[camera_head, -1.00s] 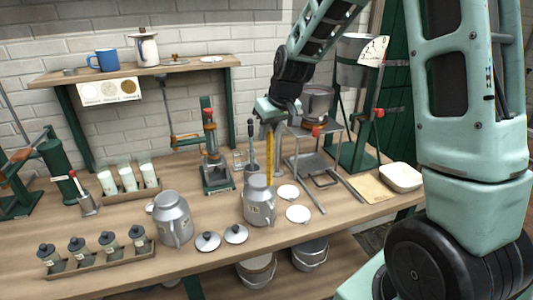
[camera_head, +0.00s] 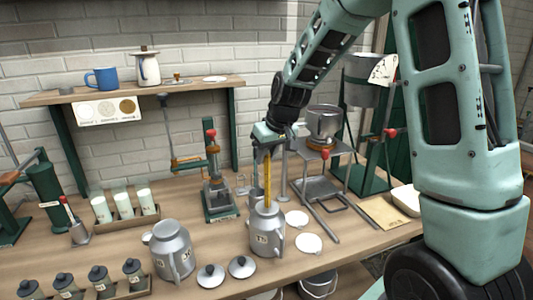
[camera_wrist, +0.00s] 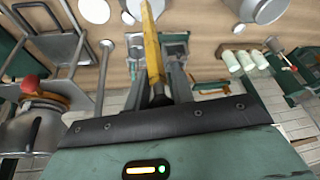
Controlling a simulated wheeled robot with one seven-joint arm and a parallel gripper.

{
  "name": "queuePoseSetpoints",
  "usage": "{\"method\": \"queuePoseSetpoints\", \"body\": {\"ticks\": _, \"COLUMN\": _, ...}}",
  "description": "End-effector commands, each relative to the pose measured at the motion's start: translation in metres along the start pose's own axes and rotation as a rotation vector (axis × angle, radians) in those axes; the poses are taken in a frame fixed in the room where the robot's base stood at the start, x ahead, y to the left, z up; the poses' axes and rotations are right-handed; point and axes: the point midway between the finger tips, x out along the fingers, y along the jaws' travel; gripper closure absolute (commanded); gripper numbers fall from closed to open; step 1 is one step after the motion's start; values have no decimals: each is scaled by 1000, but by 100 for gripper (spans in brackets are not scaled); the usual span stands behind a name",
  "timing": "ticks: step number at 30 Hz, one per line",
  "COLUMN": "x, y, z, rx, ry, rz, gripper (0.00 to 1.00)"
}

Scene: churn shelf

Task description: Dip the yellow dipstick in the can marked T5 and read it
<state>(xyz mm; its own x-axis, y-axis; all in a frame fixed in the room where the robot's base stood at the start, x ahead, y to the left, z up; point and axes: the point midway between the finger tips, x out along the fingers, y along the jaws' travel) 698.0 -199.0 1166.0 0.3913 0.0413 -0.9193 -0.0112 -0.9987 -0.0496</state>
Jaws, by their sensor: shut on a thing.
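My gripper (camera_head: 266,150) is shut on the yellow dipstick (camera_head: 267,182) and holds it upright. The dipstick's lower end meets the mouth of the grey metal can on the right (camera_head: 264,235); I cannot tell how deep it is. This can has a small label on its front, too small to read surely. In the wrist view the dipstick (camera_wrist: 152,50) runs from my gripper toward the top edge. Its markings are not readable.
Two round lids (camera_head: 242,266) lie in front of the cans. White discs (camera_head: 297,218) lie to the right. A green press (camera_head: 219,195) and a metal stand (camera_head: 318,190) stand close behind. Small dark-lidded jars (camera_head: 98,277) fill the front left. A shelf (camera_head: 140,88) spans the back.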

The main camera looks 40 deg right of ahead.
Motion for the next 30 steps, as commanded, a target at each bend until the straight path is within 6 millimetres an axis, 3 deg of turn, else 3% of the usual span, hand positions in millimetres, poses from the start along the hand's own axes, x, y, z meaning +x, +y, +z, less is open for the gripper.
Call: {"method": "queuePoseSetpoints", "body": {"ticks": 30, "x": 75, "y": 4, "z": 32, "rx": 0, "ry": -1, "rz": -1, "gripper": 100}}
